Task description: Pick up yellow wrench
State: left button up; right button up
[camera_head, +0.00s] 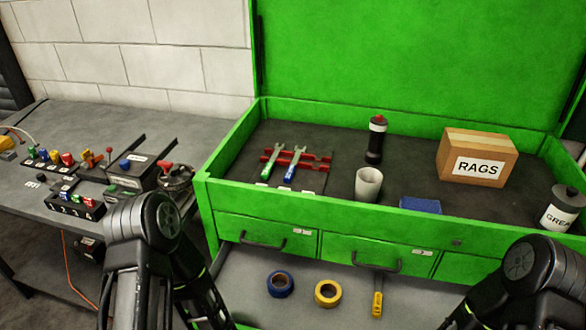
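A yellow-handled tool (377,299) with a slim grey upper part lies on the grey surface below the drawers of the green tool chest (330,210). It looks like the yellow wrench, though its head is too small to make out clearly. A green-handled wrench (268,166) and a blue-handled wrench (291,168) rest on a red rack (315,158) in the chest's top tray. Links of both my arms show at the lower left and lower right, but neither gripper is in view.
A yellow tape roll (328,293) and a blue one (280,284) lie left of the yellow tool. The top tray holds a rags box (478,157), grey cup (368,184), dark bottle (377,138), blue block (420,205) and grease can (562,209). A cluttered workbench (85,120) stands left.

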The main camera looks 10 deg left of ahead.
aim_at(377, 297)
jog(key=k, duration=1)
